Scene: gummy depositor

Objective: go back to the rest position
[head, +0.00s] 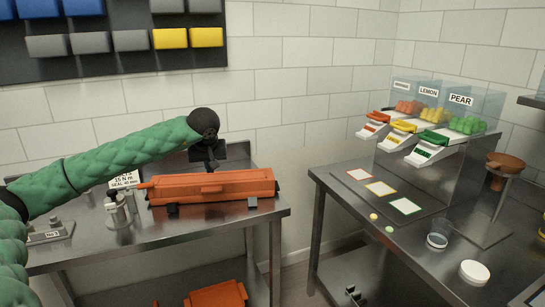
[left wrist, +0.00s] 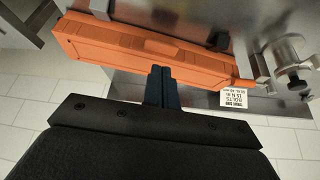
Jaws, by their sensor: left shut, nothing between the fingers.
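My left gripper (head: 213,165) hangs at the end of the green-sleeved left arm, over the back of the left metal table, by an orange toolbox-like case (head: 215,186). In the left wrist view the gripper fingers (left wrist: 161,70) are together with nothing between them. The orange case (left wrist: 140,50) lies just beyond the fingertips in that view; I cannot tell whether they touch it. My right gripper is in neither view.
The left table (head: 190,222) also holds metal fittings (head: 118,210) and a small sign. The right table (head: 440,245) bears gummy dispensers (head: 430,130), colour-framed cards (head: 380,188), a clear cup (head: 436,241) and a white lid (head: 474,272). A floor gap separates the tables.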

